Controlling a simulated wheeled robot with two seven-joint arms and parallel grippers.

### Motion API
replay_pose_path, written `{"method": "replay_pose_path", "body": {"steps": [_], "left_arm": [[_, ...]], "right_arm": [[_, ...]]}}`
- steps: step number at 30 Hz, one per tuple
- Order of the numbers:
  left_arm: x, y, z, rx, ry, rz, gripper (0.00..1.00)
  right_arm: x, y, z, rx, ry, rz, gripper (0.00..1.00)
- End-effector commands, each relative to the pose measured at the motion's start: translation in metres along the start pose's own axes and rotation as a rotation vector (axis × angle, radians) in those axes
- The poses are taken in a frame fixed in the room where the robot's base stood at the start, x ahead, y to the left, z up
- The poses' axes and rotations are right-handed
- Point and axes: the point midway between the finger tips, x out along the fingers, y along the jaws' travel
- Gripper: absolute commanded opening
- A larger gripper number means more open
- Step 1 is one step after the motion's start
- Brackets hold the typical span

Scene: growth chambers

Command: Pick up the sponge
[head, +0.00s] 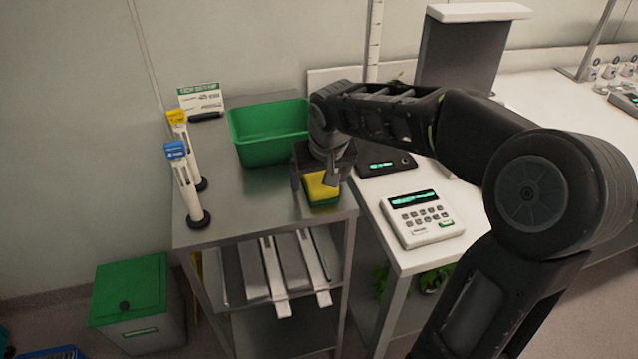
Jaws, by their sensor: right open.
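The sponge (321,188) is yellow on top with a green underside. It lies on the grey metal cart top (240,211), near the cart's front right corner. My right gripper (318,184) is directly over the sponge, pointing down, with its jaws open. One finger shows at the left of the sponge and one at its right. I cannot tell whether the fingers touch it. The gripper body hides the sponge's back part. My left gripper is not in view.
A green bin (262,150) stands behind the sponge on the cart. Two upright tools with blue (175,150) and yellow (177,117) tops stand at the left. A white keypad device (422,217) and a black scale (386,163) sit on the white bench at the right.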

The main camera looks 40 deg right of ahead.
Motion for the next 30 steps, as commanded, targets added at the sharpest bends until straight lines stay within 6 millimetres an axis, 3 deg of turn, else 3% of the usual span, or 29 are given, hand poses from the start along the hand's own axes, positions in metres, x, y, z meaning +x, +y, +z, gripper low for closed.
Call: {"method": "replay_pose_path", "body": {"steps": [16, 30], "left_arm": [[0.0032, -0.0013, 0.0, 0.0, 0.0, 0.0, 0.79], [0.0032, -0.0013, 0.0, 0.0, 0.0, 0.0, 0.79]], "right_arm": [[0.0025, 0.0, 0.001, 0.0, 0.0, 0.0, 0.84], [0.0026, 0.0, 0.0011, 0.0, 0.0, 0.0, 0.45]]}}
